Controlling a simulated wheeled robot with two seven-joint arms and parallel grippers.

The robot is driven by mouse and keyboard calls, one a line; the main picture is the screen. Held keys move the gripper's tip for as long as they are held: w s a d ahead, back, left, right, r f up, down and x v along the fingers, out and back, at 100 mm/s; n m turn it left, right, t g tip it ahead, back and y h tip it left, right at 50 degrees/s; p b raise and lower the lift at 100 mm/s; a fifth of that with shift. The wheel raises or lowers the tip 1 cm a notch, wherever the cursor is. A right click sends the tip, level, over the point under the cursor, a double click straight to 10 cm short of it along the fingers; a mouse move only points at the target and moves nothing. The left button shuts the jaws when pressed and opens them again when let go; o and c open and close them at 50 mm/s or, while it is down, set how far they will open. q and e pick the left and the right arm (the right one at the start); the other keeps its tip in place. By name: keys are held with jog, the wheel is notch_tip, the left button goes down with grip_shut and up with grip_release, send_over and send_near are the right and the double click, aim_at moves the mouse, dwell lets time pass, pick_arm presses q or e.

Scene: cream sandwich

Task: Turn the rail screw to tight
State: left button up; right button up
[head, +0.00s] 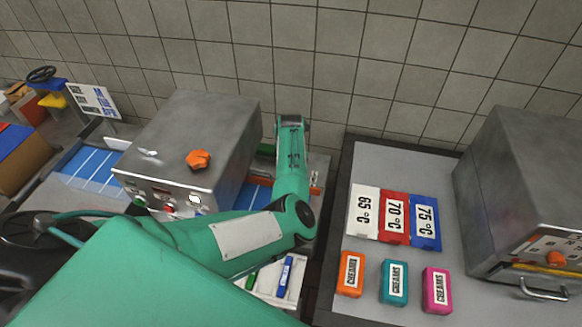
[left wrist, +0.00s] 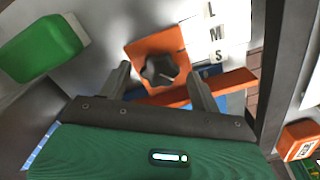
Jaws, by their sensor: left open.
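A black lobed knob (left wrist: 159,70), which looks like the rail screw, sits on an orange plate (left wrist: 150,47) in the left wrist view. An orange bar (left wrist: 232,80) runs beside it. My left gripper (left wrist: 160,72) is open, with one finger on each side of the knob in the picture and visible gaps to it. I cannot tell the height of the fingers over it. In the head view my left arm hides the gripper and the knob; a small orange piece (head: 315,178) shows just right of the arm. My right gripper is not in view.
A white strip lettered L, M, S (left wrist: 213,30) lies beside the knob, and a green block (left wrist: 42,45) lies left. The right table (head: 400,165) holds temperature cards, cream blocks and another steel box (head: 525,180).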

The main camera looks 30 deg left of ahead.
pick_arm(q)
jog(key=shift+f, duration=0.1)
jog(key=c, duration=1)
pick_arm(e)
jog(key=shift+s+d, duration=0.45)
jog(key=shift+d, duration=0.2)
